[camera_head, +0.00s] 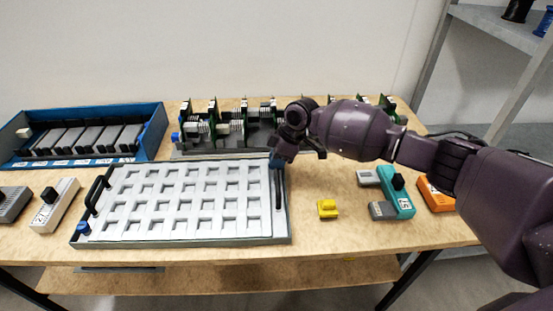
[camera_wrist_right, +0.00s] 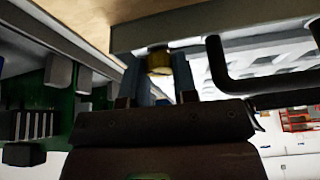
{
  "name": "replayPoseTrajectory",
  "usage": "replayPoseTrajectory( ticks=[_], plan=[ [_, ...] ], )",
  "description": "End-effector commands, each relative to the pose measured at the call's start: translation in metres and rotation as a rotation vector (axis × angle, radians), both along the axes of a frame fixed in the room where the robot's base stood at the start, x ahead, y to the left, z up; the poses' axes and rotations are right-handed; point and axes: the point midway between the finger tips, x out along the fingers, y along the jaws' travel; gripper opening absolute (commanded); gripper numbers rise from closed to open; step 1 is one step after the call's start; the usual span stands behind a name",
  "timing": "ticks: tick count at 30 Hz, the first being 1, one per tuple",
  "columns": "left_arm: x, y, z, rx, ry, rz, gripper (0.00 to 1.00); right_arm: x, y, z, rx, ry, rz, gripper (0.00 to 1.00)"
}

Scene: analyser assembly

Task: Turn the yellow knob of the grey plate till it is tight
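The grey plate (camera_head: 268,231) with a white grid of pockets lies on the table, left of centre in the head view. My right gripper (camera_head: 279,158) is at the plate's far right corner. In the wrist view a yellow knob (camera_wrist_right: 159,62) shows between the two fingers of my right gripper (camera_wrist_right: 162,82), close to both. I cannot tell whether the fingers press on it or only stand around it. In the head view that knob is hidden by the gripper. My left gripper is not in view.
A board rack (camera_head: 190,153) with green boards stands just behind the plate. A blue bin (camera_head: 152,141) is at back left. Black handles (camera_head: 95,194) rise at the plate's ends. A yellow part (camera_head: 327,209) and a teal part (camera_head: 398,194) lie on the right.

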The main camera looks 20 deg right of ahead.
Motion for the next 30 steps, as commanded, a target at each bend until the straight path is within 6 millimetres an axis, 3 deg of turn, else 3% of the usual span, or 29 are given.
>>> replayPoseTrajectory(
  ticks=[9, 19, 20, 21, 30],
  plan=[
    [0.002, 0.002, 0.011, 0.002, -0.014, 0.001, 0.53, 0.000, 0.000, 0.004, 0.000, -0.002, -0.102, 0.03],
    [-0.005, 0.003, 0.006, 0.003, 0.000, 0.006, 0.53, -0.001, 0.000, -0.001, 0.000, 0.001, -0.120, 0.03],
    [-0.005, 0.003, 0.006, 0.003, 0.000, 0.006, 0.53, -0.001, 0.000, -0.001, 0.000, 0.001, -0.120, 0.31],
    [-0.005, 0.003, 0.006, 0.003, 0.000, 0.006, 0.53, -0.001, 0.000, -0.001, 0.000, 0.002, -0.119, 0.37],
    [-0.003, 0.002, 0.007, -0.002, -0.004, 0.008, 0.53, -0.001, -0.001, 0.001, 0.000, 0.001, -0.120, 0.38]
  ],
)
